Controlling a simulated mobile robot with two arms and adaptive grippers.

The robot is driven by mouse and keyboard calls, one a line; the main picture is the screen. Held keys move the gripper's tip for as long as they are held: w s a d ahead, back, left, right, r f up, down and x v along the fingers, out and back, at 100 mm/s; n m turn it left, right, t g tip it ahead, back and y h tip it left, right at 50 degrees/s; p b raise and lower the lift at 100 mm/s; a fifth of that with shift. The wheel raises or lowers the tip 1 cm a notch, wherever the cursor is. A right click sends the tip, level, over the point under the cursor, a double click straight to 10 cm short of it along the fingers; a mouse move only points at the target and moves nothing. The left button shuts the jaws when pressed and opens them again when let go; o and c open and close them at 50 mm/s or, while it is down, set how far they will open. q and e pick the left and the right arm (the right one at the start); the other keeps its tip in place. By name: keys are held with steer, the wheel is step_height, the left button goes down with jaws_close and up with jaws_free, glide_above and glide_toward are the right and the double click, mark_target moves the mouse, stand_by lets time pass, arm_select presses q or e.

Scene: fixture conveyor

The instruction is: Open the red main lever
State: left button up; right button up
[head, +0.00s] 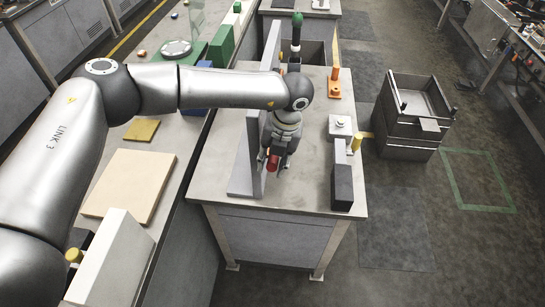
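The red main lever (273,163) shows as a small red piece beside the grey upright panel (246,165) on the middle table. My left arm reaches in from the left across the conveyor bench. My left gripper (280,150) points down right at the red piece and hides much of it. I cannot tell whether its fingers touch the lever or how far they are closed. My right gripper is not in view.
A green-topped post (296,30) stands at the table's far end. An orange bracket (334,84), a white button box (340,127) and a dark upright block with a yellow knob (343,185) stand to the right. Dark stacked crates (405,140) sit on the floor.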

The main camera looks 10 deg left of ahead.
arm_select(q)
steer(key=shift+s+f, duration=0.1)
steer(key=shift+f, duration=0.25)
steer(key=shift+c, duration=0.3)
jaws_close()
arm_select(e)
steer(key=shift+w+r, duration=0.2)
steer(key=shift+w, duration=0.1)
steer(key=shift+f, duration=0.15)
